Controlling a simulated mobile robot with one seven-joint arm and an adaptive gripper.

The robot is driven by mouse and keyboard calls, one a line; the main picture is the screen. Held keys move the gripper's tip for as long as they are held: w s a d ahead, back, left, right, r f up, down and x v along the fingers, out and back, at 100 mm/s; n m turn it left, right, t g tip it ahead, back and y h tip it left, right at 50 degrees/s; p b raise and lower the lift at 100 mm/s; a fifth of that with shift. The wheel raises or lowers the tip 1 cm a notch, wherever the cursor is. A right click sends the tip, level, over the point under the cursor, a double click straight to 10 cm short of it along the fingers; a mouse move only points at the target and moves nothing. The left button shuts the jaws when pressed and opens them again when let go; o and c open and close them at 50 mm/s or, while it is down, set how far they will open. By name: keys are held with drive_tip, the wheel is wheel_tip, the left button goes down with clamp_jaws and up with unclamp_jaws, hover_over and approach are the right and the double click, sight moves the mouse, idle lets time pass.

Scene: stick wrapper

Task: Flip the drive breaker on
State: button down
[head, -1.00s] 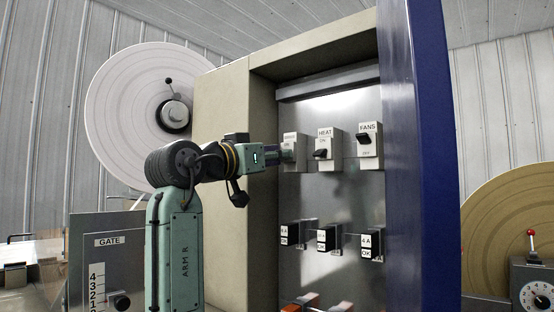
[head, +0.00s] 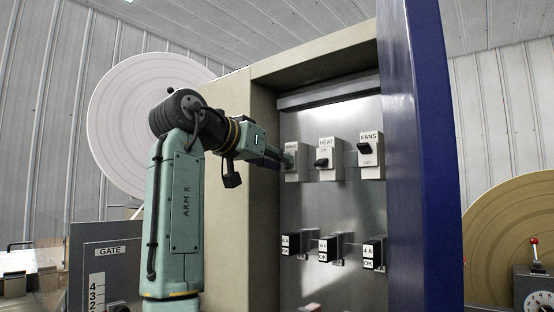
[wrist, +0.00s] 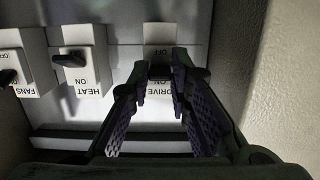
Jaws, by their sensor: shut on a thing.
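The drive breaker (head: 297,165) is the leftmost white breaker in the top row of the cabinet; it also shows upside down in the wrist view (wrist: 158,34). My gripper (head: 287,161) reaches in from the left and covers part of its front. In the wrist view my gripper (wrist: 160,76) is shut on the dark drive lever (wrist: 160,71), which is mostly hidden between the fingertips. OFF shows clear of the lever; the lever lies toward the DRIVE label, where ON is hidden.
The heat breaker (head: 328,160), its lever toward OFF, and the fans breaker (head: 370,156), its lever toward ON, stand to the right. Several small black units (head: 329,247) sit below. The beige cabinet wall (head: 262,195) is close on the left, the blue edge (head: 425,150) on the right.

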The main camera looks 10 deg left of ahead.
drive_tip(key=c, duration=1.5)
unclamp_jaws()
drive_tip(key=v, duration=1.2)
